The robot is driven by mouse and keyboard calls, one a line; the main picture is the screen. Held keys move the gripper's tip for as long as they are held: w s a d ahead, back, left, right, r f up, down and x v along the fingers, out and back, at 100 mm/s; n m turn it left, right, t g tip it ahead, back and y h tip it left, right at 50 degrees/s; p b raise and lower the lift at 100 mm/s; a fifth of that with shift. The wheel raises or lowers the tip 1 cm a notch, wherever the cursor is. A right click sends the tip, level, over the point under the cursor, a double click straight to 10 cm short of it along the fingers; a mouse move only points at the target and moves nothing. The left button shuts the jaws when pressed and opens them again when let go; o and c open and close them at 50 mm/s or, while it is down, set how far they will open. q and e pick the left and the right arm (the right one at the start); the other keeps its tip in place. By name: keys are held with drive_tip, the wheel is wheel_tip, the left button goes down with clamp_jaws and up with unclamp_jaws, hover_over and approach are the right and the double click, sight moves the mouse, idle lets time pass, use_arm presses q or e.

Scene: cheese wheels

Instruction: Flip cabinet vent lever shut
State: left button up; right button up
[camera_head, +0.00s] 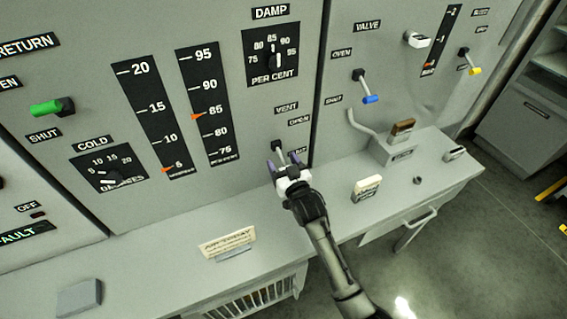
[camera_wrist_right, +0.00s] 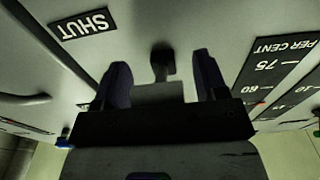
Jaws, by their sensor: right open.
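The vent lever (camera_head: 278,147) is on the grey cabinet front, below the VENT and OPEN labels. Its dark mount and short stem also show in the right wrist view (camera_wrist_right: 162,62), near the top middle. My right gripper (camera_head: 285,163) is at the lever, with its dark purple fingers apart. In the right wrist view the fingers (camera_wrist_right: 162,78) stand one on each side of the stem, with gaps between. The lever's handle end is mostly hidden by the gripper, so its tilt is hard to tell. A SHUT label (camera_wrist_right: 85,24) shows in the right wrist view. My left gripper is not in view.
A green-handled lever (camera_head: 46,108) is at left, and a blue-tipped valve lever (camera_head: 370,98) at right. A ledge (camera_head: 330,213) below carries a paper card (camera_head: 228,243), a small cream block (camera_head: 367,188) and a grey box with a bent pipe (camera_head: 405,148).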

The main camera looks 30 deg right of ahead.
drive_tip(key=s+a, duration=0.2)
drive_tip(key=s, duration=1.1)
drive_tip(key=shift+s+a+f+p, duration=0.2)
drive_tip(key=shift+s+f+p, duration=0.1)
drive_tip(key=shift+f+p, duration=0.15)
